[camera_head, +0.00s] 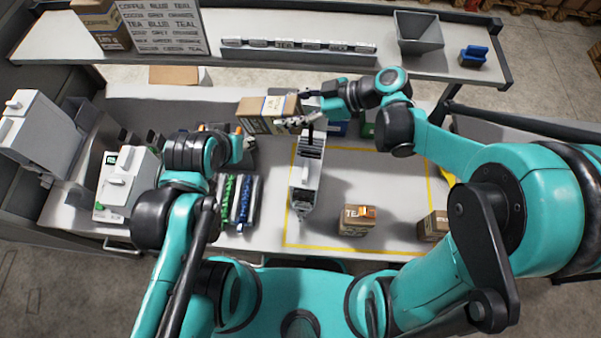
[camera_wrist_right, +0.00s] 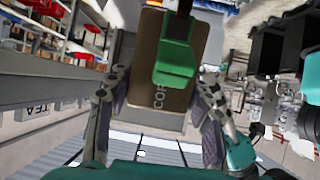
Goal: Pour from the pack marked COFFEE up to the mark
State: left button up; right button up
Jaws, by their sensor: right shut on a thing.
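My right gripper (camera_head: 300,118) is shut on a brown carton pack (camera_head: 262,108), held raised above the back of the worktop. In the right wrist view the gripper (camera_wrist_right: 160,110) has a finger on each side of the pack (camera_wrist_right: 155,35), whose face shows the letters "COF"; a green part covers some of it. My left gripper (camera_head: 238,138) is below and left of the pack, dark and partly hidden, so its jaws are unclear. A pack marked TEA (camera_head: 352,226) stands on the worktop. I cannot make out a fill mark.
A tall white dispenser-like unit (camera_head: 305,185) stands mid-worktop. Another carton (camera_head: 433,228) stands at the right. Yellow tape (camera_head: 375,250) outlines an area with free room. A grey hopper (camera_head: 418,32) and a text board (camera_head: 160,28) are on the back shelf. White machines (camera_head: 125,185) stand left.

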jog(key=shift+f+b, duration=0.15)
jog(key=shift+b, duration=0.45)
dwell(0.8)
jog(key=shift+d+y, duration=0.1)
jog(key=shift+y, duration=0.2)
jog(key=shift+b, duration=0.4)
dwell(0.4)
jog(key=shift+f, duration=0.1)
jog(key=shift+d+b, duration=0.1)
jog(key=shift+b, duration=0.25)
dwell(0.6)
jog(key=shift+y, duration=0.3)
jog(key=shift+b, duration=0.35)
dwell(0.5)
jog(key=shift+d+f+b, duration=0.1)
jog(key=shift+b, duration=0.2)
jog(key=shift+y, duration=0.3)
dwell(0.5)
